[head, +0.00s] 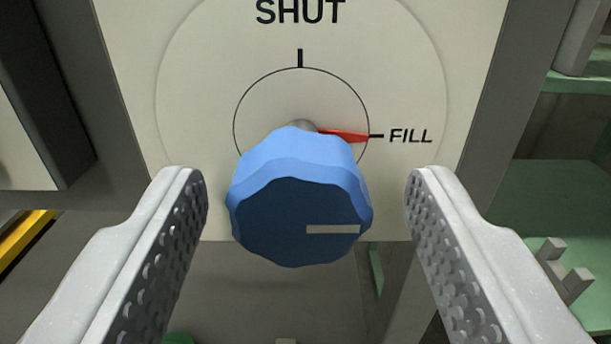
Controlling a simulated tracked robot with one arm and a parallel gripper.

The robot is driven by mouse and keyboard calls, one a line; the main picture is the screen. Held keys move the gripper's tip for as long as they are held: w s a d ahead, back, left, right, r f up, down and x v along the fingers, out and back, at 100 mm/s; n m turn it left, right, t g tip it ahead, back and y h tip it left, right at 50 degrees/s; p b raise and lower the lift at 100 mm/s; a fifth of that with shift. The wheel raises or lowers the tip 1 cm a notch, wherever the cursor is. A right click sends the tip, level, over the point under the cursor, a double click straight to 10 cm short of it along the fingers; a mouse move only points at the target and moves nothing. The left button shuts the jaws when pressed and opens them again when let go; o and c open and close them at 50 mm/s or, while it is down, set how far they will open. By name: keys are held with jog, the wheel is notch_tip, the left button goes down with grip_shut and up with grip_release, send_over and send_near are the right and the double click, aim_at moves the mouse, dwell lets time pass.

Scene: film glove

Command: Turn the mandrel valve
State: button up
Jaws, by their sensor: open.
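The mandrel valve's blue knob (290,205) juts out from a pale dial plate (190,60) in the middle of the head view. The white mark on its face lies level and points right. A red pointer (343,135) behind the knob points to the FILL mark at the right of the dial; the SHUT mark is at the top. My gripper (305,195) is open, with one ridged finger on each side of the knob. A gap shows between the knob and each finger. Part of the dial's lower half is hidden by the knob.
Grey frame posts stand left and right of the plate. Green shelves (560,195) with a small grey part (563,270) are at the right. A yellow and black strip (25,238) is at the far left. The space below the knob looks clear.

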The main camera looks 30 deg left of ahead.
jog(key=shift+a, duration=0.1)
jog(key=c, duration=1)
jog(key=shift+o, duration=0.2)
jog(key=shift+w, duration=0.1)
